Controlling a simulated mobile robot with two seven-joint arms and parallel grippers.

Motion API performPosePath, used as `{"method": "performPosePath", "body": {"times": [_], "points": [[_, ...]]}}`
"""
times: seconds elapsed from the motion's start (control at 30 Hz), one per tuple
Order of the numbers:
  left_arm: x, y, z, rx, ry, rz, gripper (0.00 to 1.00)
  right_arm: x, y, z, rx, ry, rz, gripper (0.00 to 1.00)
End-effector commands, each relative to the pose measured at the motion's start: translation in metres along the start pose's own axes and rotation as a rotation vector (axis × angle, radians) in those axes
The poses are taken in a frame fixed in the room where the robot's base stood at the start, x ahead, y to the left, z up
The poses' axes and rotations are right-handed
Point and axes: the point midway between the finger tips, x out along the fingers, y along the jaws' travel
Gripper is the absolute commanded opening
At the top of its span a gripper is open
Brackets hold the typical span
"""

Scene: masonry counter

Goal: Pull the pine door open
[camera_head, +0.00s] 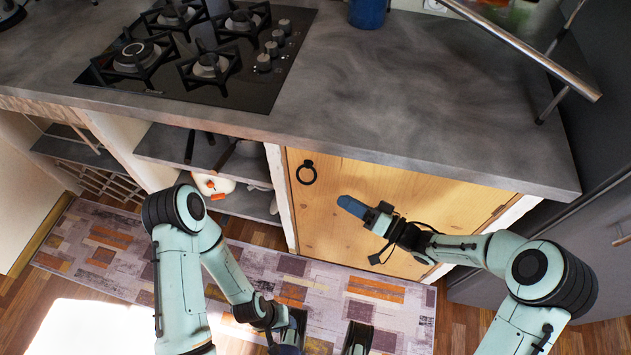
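The pine door (400,187) is a light wooden panel under the grey counter. It looks shut in its pale frame. A dark ring handle (306,172) hangs near its upper left corner. My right gripper (363,233) is in front of the door, right of and below the ring and apart from it. Its fingers are spread, with nothing between them; one has a blue tip. My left gripper (323,340) is low over the rug at the bottom edge, partly cut off. Its fingers look spread and empty.
The grey counter (400,110) overhangs the door and carries a black gas hob (200,50), a blue container (367,12) and a metal rack (520,45). Open shelves (240,200) with kitchen items are left of the door. A patterned rug (110,245) covers the floor in front.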

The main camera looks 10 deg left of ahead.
Motion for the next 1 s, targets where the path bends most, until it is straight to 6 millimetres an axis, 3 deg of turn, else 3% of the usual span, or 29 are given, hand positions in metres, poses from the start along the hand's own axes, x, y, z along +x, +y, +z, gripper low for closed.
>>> {"method": "performPosePath", "body": {"times": [0.2,0.4,0.6,0.9,0.93,1.0], "points": [[0.005,-0.002,-0.008,-0.002,0.021,-0.001,0.43,0.05,0.0,0.002,0.0,-0.003,-0.003,0.35],[0.008,-0.003,-0.014,-0.003,0.036,-0.001,0.43,0.083,0.0,0.002,0.0,-0.002,-0.002,0.35],[0.009,-0.004,-0.017,-0.004,0.045,-0.002,0.43,0.099,0.0,0.001,0.001,0.0,0.0,0.35],[0.009,-0.004,-0.017,-0.004,0.046,-0.002,0.43,0.101,0.001,0.0,0.001,0.0,0.001,0.35],[0.009,-0.004,-0.017,-0.004,0.046,-0.002,0.43,0.101,0.001,0.001,0.001,0.0,0.001,0.28],[0.009,-0.004,-0.017,-0.004,0.046,-0.002,0.43,0.101,0.001,0.001,0.001,0.0,0.001,0.05]]}}
